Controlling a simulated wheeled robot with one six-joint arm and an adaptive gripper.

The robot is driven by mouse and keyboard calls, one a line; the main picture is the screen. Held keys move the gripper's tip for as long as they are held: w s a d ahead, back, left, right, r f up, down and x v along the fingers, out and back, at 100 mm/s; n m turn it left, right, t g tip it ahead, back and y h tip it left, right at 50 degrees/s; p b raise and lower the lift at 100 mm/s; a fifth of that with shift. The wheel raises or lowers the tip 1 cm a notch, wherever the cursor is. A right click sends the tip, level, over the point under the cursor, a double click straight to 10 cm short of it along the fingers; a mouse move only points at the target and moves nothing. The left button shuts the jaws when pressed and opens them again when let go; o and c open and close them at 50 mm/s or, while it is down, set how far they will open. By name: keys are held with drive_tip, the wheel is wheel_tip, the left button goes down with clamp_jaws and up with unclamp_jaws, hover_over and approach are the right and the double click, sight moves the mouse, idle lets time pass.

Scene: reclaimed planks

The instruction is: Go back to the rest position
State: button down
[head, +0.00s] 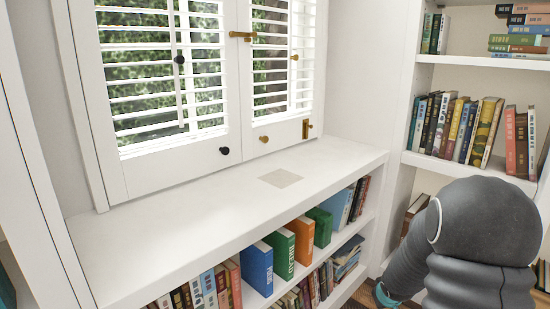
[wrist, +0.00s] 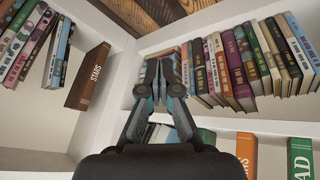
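My gripper (wrist: 161,78) is in the middle of the wrist view, its two dark fingers leaning in so that their tips come together. I see no object between them. In the head view only a teal-grey bit of my gripper (head: 388,294) shows at the lower right, below my dark arm, which hides the rest. The gripper is in front of the lower bookshelves, with a leaning brown book (wrist: 90,76) to its left in the wrist view.
A white window seat (head: 215,208) runs under shuttered windows (head: 170,75), bare except for a beige square (head: 280,178). Below it, blue, green and orange books (head: 300,238) stand on a shelf. A tall white bookcase (head: 455,75) rises at the right, close to my arm.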

drive_tip(key=s+a+r+p, duration=0.1)
drive_tip(key=s+a+r, duration=0.4)
drive_tip(key=s+r, duration=0.4)
drive_tip(key=s+a+r+m+y+p, duration=0.1)
drive_tip(key=s+a+r, duration=0.4)
drive_tip(key=s+r, duration=0.4)
drive_tip(key=s+a+r+m+p, duration=0.1)
drive_tip(key=s+a+r, duration=0.4)
drive_tip(key=s+r, duration=0.4)
drive_tip(key=shift+s+y, duration=0.4)
drive_tip(key=shift+s, duration=0.45)
